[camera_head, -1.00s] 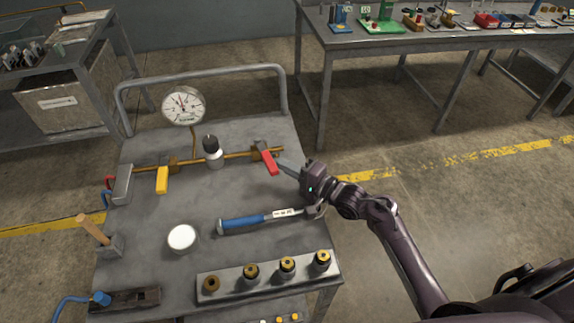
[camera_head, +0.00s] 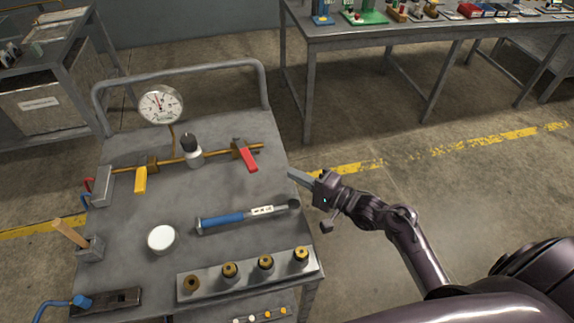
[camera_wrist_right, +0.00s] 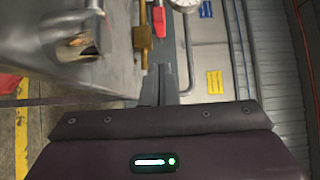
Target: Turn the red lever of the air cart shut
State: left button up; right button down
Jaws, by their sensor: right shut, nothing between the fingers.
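The red lever (camera_head: 248,158) sits on the brass valve (camera_head: 237,147) at the right end of the brass pipe on the air cart (camera_head: 150,205). It lies crosswise to the pipe, its free end toward the front of the cart. My right gripper (camera_head: 292,175) is shut and empty, just right of the lever and apart from it, by the cart's right edge. In the right wrist view, the shut fingers (camera_wrist_right: 161,82) show below a red piece (camera_wrist_right: 159,21) that looks like the lever. My left gripper is not in view.
A blue-handled tool (camera_head: 222,221), a white round lid (camera_head: 161,238) and a rack of brass-topped fittings (camera_head: 212,286) lie nearer. Open floor lies right of the cart.

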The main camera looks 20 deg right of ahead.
jog(key=v, duration=0.2)
jog(key=n+g+y+b, duration=0.3)
jog(key=b, duration=0.6)
send_near(251, 156)
jog(key=w, duration=0.3)
jog(key=w+f, duration=0.1)
jog(key=w, duration=0.1)
jog(key=shift+w+a, duration=0.1)
jog(key=shift+a, duration=0.25)
jog(key=shift+s+a+p, duration=0.2)
jog(key=shift+a+p, duration=0.3)
jog(key=shift+a, duration=0.6)
jog(key=shift+s+a, duration=0.1)
jog(key=shift+a, duration=0.55)
